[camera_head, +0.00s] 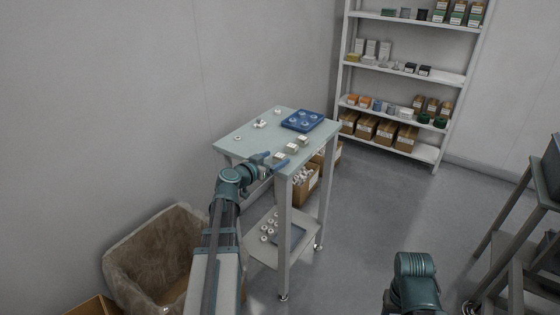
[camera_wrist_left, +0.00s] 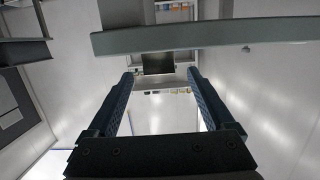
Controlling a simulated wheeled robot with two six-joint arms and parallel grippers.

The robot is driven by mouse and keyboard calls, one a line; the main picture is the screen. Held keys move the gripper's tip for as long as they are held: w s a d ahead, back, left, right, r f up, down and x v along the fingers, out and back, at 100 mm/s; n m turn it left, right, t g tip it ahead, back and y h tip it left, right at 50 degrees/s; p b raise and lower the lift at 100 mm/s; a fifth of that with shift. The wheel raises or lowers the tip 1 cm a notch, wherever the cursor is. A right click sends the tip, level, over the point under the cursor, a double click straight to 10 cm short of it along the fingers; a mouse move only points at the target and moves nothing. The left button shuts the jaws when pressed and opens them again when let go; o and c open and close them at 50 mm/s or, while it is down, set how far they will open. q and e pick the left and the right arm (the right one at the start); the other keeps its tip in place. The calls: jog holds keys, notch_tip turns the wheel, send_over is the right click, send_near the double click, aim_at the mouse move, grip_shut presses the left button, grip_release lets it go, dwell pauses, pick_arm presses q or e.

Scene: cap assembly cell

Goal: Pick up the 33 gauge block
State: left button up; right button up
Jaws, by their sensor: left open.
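Three small pale metal blocks stand in a row near the front right of the grey-green table (camera_head: 255,142): a near one (camera_head: 281,156), a middle one (camera_head: 292,149) and a far one (camera_head: 303,140). Any number on them is too small to read, so I cannot tell which is the 33 gauge block. My left gripper (camera_head: 271,161) is open at the table's front edge, close to the near block. In the left wrist view, a dark block (camera_wrist_left: 157,63) shows between the tips of my open left gripper (camera_wrist_left: 160,76); nothing is gripped. My right gripper is out of view.
A blue tray (camera_head: 303,121) with round parts sits at the table's back right. Small white parts (camera_head: 260,123) lie at the back left. A lined bin (camera_head: 160,255) stands at lower left. Shelves (camera_head: 405,75) stand behind, with free floor before them.

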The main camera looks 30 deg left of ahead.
pick_arm(q)
jog(key=shift+x, duration=1.1)
grip_shut()
